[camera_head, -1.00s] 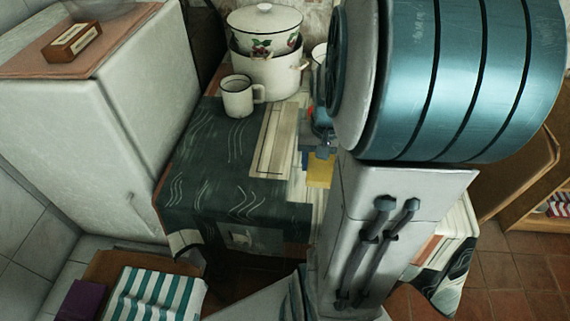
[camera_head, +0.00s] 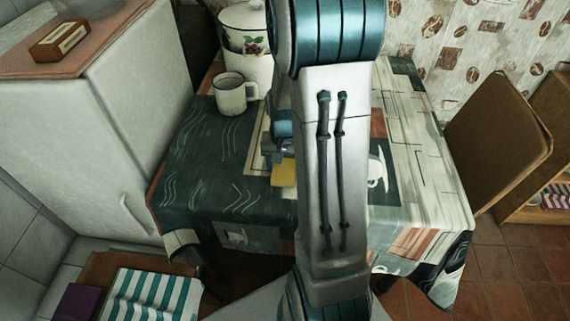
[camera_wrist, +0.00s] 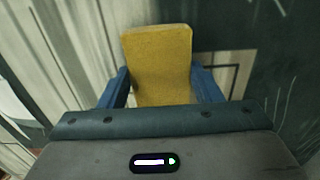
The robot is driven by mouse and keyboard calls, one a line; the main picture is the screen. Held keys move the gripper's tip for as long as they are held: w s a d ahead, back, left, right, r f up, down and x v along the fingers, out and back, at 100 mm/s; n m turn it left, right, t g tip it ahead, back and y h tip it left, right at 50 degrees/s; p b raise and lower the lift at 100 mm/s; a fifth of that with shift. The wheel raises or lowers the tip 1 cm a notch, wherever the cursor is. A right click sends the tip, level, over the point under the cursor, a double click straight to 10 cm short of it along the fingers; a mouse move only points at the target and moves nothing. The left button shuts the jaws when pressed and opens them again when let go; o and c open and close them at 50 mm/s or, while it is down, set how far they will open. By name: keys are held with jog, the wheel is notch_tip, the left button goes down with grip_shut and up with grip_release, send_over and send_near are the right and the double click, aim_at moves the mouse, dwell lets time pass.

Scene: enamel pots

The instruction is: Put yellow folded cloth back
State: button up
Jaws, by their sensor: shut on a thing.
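The yellow folded cloth (camera_head: 284,173) shows in the head view beside my arm, over the patterned table (camera_head: 222,205). My gripper (camera_head: 278,142) is just above it, partly hidden by my arm. In the wrist view the cloth (camera_wrist: 158,52) stands out between the two blue fingers of my gripper (camera_wrist: 162,88), which are shut on it. I cannot tell exactly how high the cloth is above the tabletop.
A white mug (camera_head: 231,95) and an enamel pot (camera_head: 245,58) stand at the back left of the table. A brown box (camera_head: 97,268) at lower left holds a striped cloth (camera_head: 152,294) and a purple cloth (camera_head: 78,301). A chair (camera_head: 500,140) is at right.

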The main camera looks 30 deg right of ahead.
aim_at(284, 168)
jog(key=shift+f, duration=0.2)
jog(key=o, duration=0.9)
jog(key=shift+o, duration=0.2)
jog(key=shift+r, duration=0.2)
notch_tip(284, 168, up, 12)
jog(key=p, duration=0.1)
jog(key=s+a+r+n+t, duration=0.1)
jog(key=s+a+r+n, duration=0.1)
jog(key=s+a, duration=0.4)
jog(key=s+a+r+n+t, duration=0.1)
jog(key=s+a+r+n, duration=0.2)
jog(key=s+a, duration=0.3)
jog(key=shift+r+n, duration=0.15)
jog(key=shift+n, duration=0.75)
